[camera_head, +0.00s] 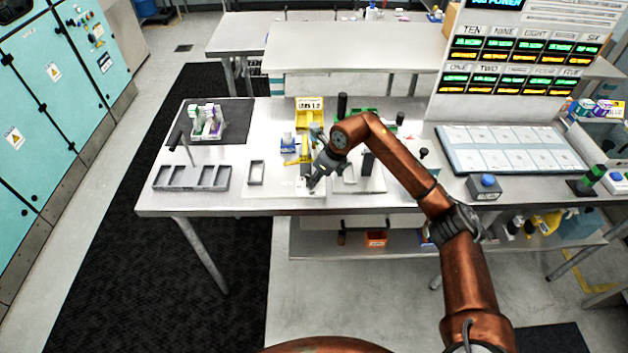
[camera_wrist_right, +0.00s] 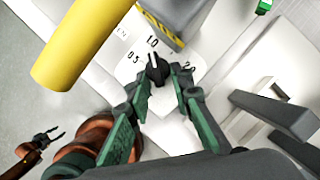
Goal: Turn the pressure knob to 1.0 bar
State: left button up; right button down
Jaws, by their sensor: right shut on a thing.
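The pressure knob (camera_wrist_right: 157,70) is a small black knob on a white dial plate (camera_wrist_right: 125,68) printed 0.5, 1.0 and 2.0 in the right wrist view. A white mark on the knob points roughly toward 1.0. My right gripper (camera_wrist_right: 162,80) is shut on the knob, one green-padded finger on each side. In the head view my right gripper (camera_head: 312,183) reaches down to the plate near the table's front edge and hides the knob. My left gripper (camera_wrist_right: 50,137) shows small in the right wrist view, apart from the table, with its fingers spread and empty.
A yellow cylinder (camera_wrist_right: 80,45) stands close to the right gripper. Grey trays (camera_head: 191,178) lie to the left on the table (camera_head: 230,203). A blue-topped button box (camera_head: 486,187) and a white panel (camera_head: 510,148) are to the right.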

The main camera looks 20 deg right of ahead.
jog(key=c, duration=1.7)
grip_release()
jog(key=shift+r, duration=0.1)
jog(key=v, duration=1.2)
